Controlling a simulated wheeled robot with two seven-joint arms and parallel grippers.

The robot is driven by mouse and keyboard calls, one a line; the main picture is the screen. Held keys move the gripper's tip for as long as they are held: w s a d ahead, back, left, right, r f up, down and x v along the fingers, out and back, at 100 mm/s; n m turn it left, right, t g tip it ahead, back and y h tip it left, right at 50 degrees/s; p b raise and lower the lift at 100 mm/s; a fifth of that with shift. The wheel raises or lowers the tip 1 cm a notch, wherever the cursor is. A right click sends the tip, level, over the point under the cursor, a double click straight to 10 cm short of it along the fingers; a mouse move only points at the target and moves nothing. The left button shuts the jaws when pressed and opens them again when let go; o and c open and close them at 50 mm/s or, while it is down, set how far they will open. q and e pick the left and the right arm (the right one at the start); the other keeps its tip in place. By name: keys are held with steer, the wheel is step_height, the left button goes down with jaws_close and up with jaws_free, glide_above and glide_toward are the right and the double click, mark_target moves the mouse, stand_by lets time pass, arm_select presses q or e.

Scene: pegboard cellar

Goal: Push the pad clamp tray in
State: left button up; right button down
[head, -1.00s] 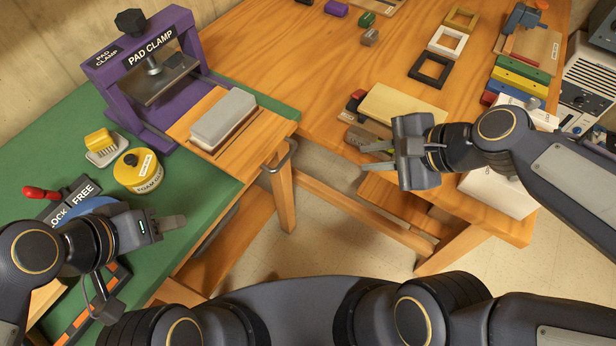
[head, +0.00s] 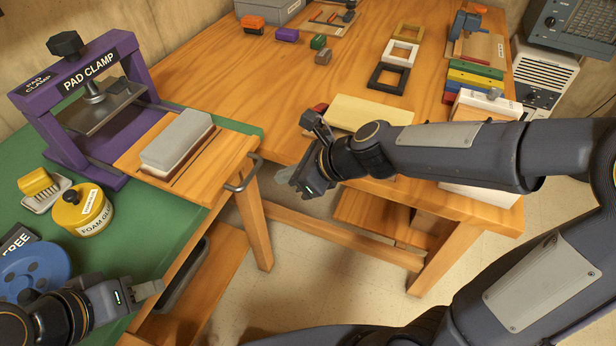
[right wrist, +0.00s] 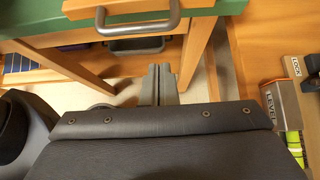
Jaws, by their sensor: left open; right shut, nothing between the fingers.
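The purple pad clamp (head: 112,150) stands on the green bench top at the left. Its wooden tray (head: 214,171) sticks out toward the bench edge and carries a grey block (head: 177,141). A metal handle (head: 244,174) is on the tray's front; it also shows at the top of the right wrist view (right wrist: 138,24). My right gripper (head: 285,180) is shut and empty, to the right of the handle and apart from it. Its shut fingers also show in the right wrist view (right wrist: 159,84). My left gripper (head: 150,289) is open at the lower left, below the tray and apart from it.
A yellow foam glue tub (head: 84,212) and a small dish with a yellow block (head: 44,193) stand left of the tray. A blue disc (head: 32,270) lies near my left arm. The wooden table (head: 300,80) holds frames and blocks. Open floor lies between the benches.

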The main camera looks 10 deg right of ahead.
arm_select(q)
steer(key=shift+r, duration=0.3)
arm_select(e)
steer(key=shift+w+a+r, duration=0.25)
steer(key=shift+w+a, duration=0.2)
steer(key=shift+a, duration=0.2)
steer(key=shift+w+a+r, duration=0.25)
steer(key=shift+w+a, duration=0.2)
steer(key=shift+a, duration=0.2)
steer(key=shift+a, duration=0.1)
